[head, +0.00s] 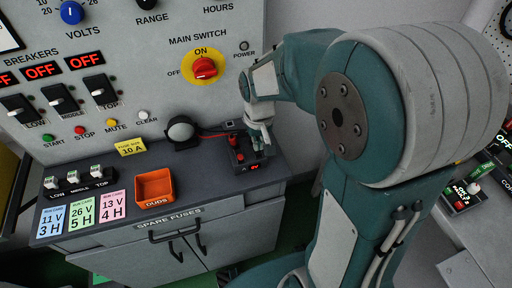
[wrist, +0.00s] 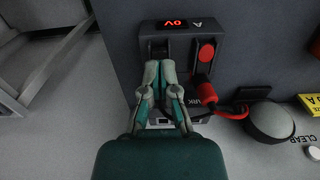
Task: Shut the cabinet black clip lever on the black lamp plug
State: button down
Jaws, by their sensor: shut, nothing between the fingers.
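The clip box (head: 245,165) with a red-lit display stands at the right end of the cabinet top. In the wrist view the box (wrist: 225,32) shows a red-tipped lever (wrist: 207,52) on its right side, with a red lamp plug (wrist: 207,92) beside it. The black clip lever (wrist: 160,48) shows only in part, at the tips of my gripper (wrist: 157,68). My fingers are closed together over that side; I cannot tell whether they touch the lever. The black lamp plug is hidden behind my fingers. My gripper (head: 262,135) also shows above the box in the head view.
The round lamp (head: 181,130) stands left of the box, with red and black leads between them. An orange DUDS tray (head: 155,201) and several cards lie further left. The upright switch panel (head: 150,75) rises behind. The cabinet top's right edge is close to the box.

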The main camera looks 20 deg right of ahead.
jog(key=shift+f, duration=1.25)
dwell(0.8)
jog(key=shift+r, duration=0.1)
jog(key=shift+r, duration=2.4)
jog(key=shift+s+r, duration=0.15)
jog(key=shift+r, duration=0.15)
jog(key=s+r+t, duration=0.5)
jog(key=s+r, duration=0.6)
jog(key=s, duration=0.3)
jog(key=shift+s+t, duration=0.15)
jog(key=shift+t, duration=0.15)
